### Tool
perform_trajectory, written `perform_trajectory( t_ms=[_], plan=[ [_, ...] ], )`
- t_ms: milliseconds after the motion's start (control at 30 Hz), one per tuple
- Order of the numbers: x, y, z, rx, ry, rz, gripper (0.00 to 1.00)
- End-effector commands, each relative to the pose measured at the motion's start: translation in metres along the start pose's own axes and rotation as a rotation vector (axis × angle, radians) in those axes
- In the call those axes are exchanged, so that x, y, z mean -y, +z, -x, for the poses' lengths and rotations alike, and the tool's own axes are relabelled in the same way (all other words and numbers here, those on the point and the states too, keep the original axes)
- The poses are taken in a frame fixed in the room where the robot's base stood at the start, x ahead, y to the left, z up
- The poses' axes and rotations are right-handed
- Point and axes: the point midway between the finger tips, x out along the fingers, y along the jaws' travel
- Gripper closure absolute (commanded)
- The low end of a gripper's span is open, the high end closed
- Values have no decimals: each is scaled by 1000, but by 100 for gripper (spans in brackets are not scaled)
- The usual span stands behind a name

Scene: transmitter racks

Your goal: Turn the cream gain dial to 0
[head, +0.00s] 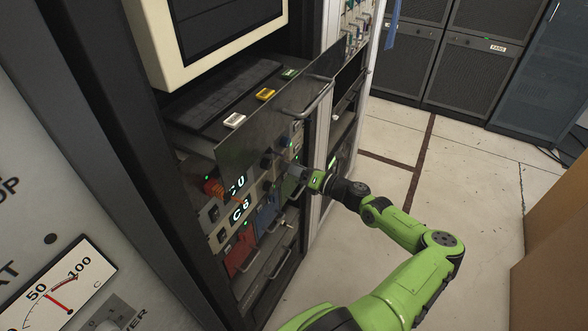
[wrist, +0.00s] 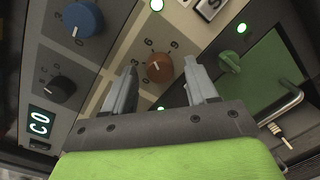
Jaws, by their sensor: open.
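My gripper (wrist: 161,72) is open, its two fingers on either side of a brown-orange dial (wrist: 159,68) in the wrist view. I cannot tell whether they touch it. Numbers ring this dial, but its pointer is too small to read. I see no clearly cream dial. A blue dial (wrist: 83,19), a black dial (wrist: 60,90) and a green dial (wrist: 232,57) show around it. In the head view my gripper (head: 299,171) is at the rack's control panel, and its fingertips are hard to make out.
A dark drawer front (head: 270,120) juts out just above my gripper. A metal handle (wrist: 280,107) sticks out at the right in the wrist view. Lit displays (head: 240,210) are on the panel. The floor (head: 470,190) to the right is clear.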

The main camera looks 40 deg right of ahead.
Motion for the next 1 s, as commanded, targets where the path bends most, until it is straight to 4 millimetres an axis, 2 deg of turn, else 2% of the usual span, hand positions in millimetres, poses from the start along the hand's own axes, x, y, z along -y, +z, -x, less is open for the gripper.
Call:
perform_trajectory(
  t_ms=[67, 433, 767, 1000],
  plan=[
    [0, 0, 0, 0, 0, 0, 42],
    [0, 0, 1, 0, 0, 0, 98],
    [0, 0, 1, 0, 2, 46, 98],
    [0, 1, 1, 8, 8, 193, 98]
  ],
)
